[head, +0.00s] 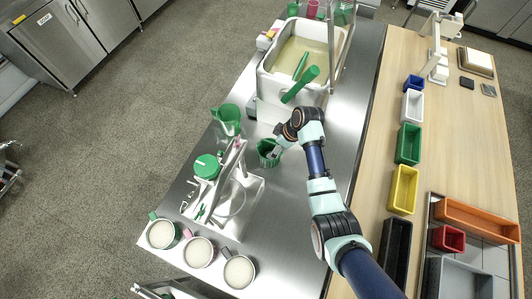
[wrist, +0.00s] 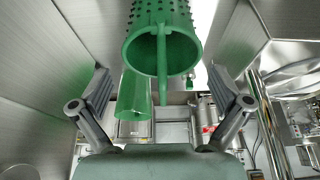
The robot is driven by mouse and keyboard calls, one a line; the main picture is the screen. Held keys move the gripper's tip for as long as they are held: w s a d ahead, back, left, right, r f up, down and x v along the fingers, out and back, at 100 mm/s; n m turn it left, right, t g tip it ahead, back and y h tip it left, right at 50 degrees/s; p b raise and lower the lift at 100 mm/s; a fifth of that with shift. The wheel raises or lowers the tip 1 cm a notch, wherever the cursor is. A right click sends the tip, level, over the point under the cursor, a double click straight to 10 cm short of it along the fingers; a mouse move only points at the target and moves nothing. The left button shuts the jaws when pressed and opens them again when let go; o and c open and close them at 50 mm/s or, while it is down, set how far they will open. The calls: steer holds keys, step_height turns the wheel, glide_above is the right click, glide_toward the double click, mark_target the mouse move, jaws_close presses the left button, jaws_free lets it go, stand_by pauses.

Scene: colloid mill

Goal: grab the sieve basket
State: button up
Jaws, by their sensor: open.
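The sieve basket (wrist: 162,20) is a green perforated cylinder with an open rim and a bar-like handle. In the wrist view it is at the top middle, ahead of my gripper (wrist: 160,78). My gripper is open, with one finger to the left and one to the right of the basket's handle, and nothing is held. In the head view the green basket (head: 267,154) stands on the steel bench, with my gripper (head: 279,148) right at its upper right side. The gripper partly covers it there, and I cannot tell whether they touch.
A green jug (head: 227,120) stands to the left of the basket. The mill with its green-capped part (head: 206,167) is to the lower left. A white tub (head: 265,84) with green-handled tools is behind. Bare steel lies right of the basket.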

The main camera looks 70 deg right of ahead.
steer(key=b+x, duration=0.1)
steer(key=x, duration=0.5)
steer(key=shift+a+r, duration=0.1)
steer(key=shift+a, duration=0.05)
steer(key=c, duration=0.9)
steer(key=shift+w+r, duration=0.1)
steer(key=shift+r, duration=0.05)
step_height(320, 180, up, 20)
steer(key=p, duration=0.2)
steer(key=shift+p, duration=0.4)
